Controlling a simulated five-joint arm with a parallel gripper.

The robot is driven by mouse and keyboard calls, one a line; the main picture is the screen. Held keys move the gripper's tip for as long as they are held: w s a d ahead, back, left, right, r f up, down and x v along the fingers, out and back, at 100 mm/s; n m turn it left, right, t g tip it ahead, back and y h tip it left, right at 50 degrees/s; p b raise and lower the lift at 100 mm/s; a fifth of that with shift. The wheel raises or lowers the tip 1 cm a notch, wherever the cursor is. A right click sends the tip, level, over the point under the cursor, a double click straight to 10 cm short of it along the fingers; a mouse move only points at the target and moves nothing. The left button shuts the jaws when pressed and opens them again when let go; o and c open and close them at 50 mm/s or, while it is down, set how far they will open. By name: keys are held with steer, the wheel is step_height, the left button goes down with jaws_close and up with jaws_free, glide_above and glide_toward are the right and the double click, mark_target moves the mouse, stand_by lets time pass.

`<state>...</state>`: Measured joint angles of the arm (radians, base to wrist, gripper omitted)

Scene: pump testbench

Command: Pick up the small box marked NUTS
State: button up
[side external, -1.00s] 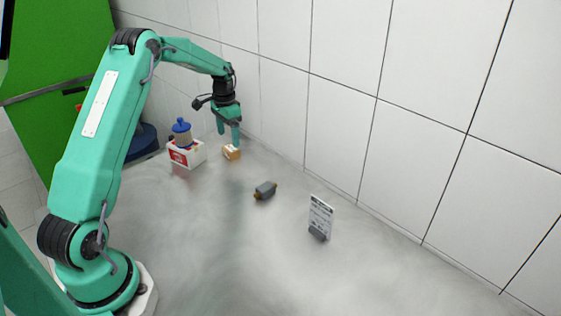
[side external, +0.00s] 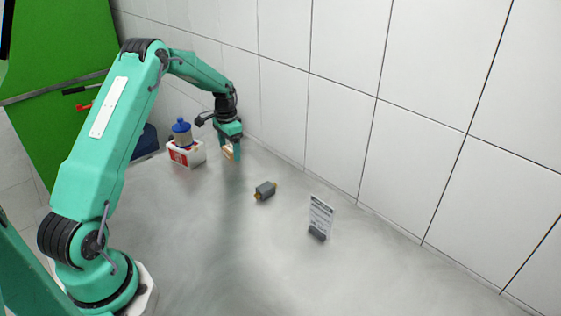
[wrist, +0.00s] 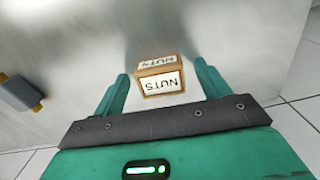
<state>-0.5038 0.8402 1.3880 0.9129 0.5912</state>
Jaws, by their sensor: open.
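The small brown box marked NUTS (wrist: 161,82) stands on the metal table, with white labels on its top and side in the wrist view. My gripper (wrist: 163,80) is open, with one green finger on each side of the box and a visible gap on both sides. In the side external view my gripper (side external: 230,155) is low over the table, and the box (side external: 228,152) shows partly between its fingers, partly hidden by them. I cannot tell whether the fingertips touch the table.
A white and red bin (side external: 187,155) with a blue-topped container (side external: 181,133) stands just left of the gripper. A grey cylindrical part (side external: 265,190) lies on the table, and a small sign (side external: 320,217) stands further right. The tiled wall (side external: 340,120) runs behind.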

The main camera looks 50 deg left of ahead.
mark_target(231, 149)
stand_by(0.3)
steer(key=c, duration=1)
steer(key=shift+c, duration=0.2)
steer(key=shift+r, duration=0.1)
steer(key=shift+r, duration=0.65)
steer(key=r, duration=0.3)
steer(key=shift+d+r, duration=0.15)
steer(key=shift+d, duration=0.25)
steer(key=d+r, duration=0.6)
steer(key=d, duration=0.5)
steer(key=shift+s+r, duration=0.15)
steer(key=shift+s, duration=0.05)
steer(key=shift+a, duration=0.1)
